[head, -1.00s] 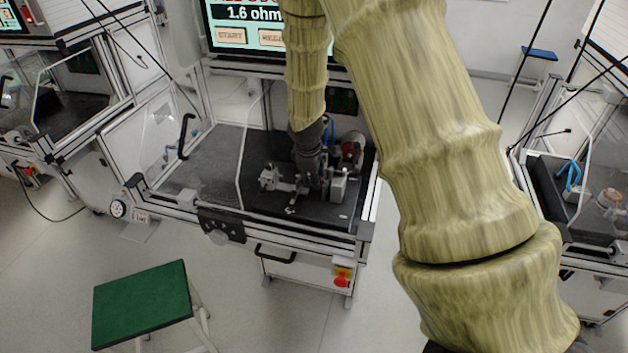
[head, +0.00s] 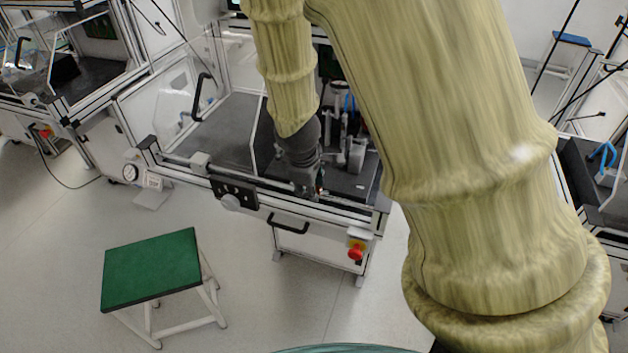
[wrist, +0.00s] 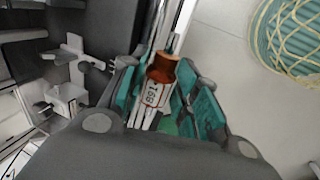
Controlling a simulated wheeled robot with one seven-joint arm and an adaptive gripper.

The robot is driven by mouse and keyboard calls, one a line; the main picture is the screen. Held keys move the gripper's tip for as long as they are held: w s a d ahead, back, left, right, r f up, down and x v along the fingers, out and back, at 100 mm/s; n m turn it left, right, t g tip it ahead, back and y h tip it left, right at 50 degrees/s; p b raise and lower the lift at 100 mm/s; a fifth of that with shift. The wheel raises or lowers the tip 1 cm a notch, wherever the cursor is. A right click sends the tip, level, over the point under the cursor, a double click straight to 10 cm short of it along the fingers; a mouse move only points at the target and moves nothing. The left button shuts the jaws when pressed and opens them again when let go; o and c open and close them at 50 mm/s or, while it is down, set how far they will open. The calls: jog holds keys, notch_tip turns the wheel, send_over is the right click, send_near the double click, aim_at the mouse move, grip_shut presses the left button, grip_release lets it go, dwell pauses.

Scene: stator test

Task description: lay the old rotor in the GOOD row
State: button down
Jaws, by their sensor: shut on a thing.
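My gripper (wrist: 160,95) is shut on the old rotor (wrist: 162,69) in the wrist view. In the head view my gripper (head: 308,185) is over the front edge of the middle test bench (head: 225,135), and the rotor cannot be made out there. No row marked GOOD is visible in either view.
The test fixture (head: 356,155) stands on the bench behind my gripper, and grey fixture parts (wrist: 62,95) show at left in the wrist view. A green-topped stool (head: 152,268) stands on the floor at front left. A red stop button (head: 355,253) is on the bench front.

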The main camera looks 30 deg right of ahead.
jog(key=shift+r, duration=0.15)
jog(key=shift+r+p, duration=2.35)
jog(key=shift+r, duration=0.05)
